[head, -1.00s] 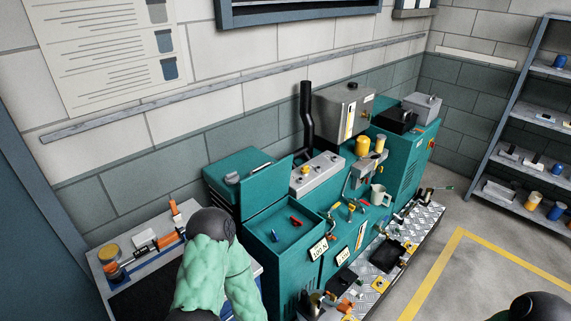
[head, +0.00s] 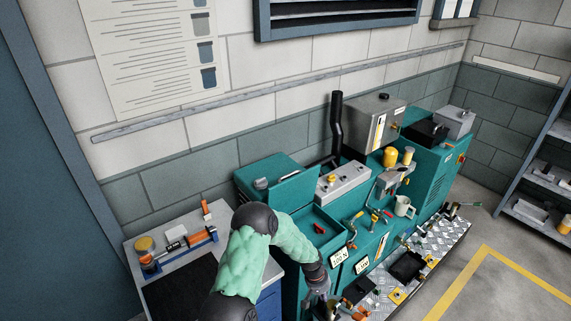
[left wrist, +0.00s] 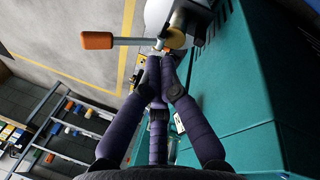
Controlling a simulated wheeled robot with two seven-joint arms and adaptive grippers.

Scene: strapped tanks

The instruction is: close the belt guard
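The teal machine (head: 294,279) stands against the wall in the head view. At its left end a teal cover panel (head: 292,198) stands raised beside an open compartment (head: 304,238) holding a red piece. I cannot tell for certain which part is the belt guard. My left gripper (head: 321,297) is low at the machine's front. In the left wrist view its dark fingers (left wrist: 158,66) converge just below a grey rod with an orange handle (left wrist: 97,41); contact and grip are unclear. A teal surface (left wrist: 238,75) lies close to their right. My right gripper is not in view.
A side bench (head: 136,259) with small tools stands left of the machine. A metal tread step (head: 433,256) with loose parts runs along the machine's front. Small tools and a mug (head: 403,206) clutter the machine. The floor inside the yellow line (head: 455,284) is clear.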

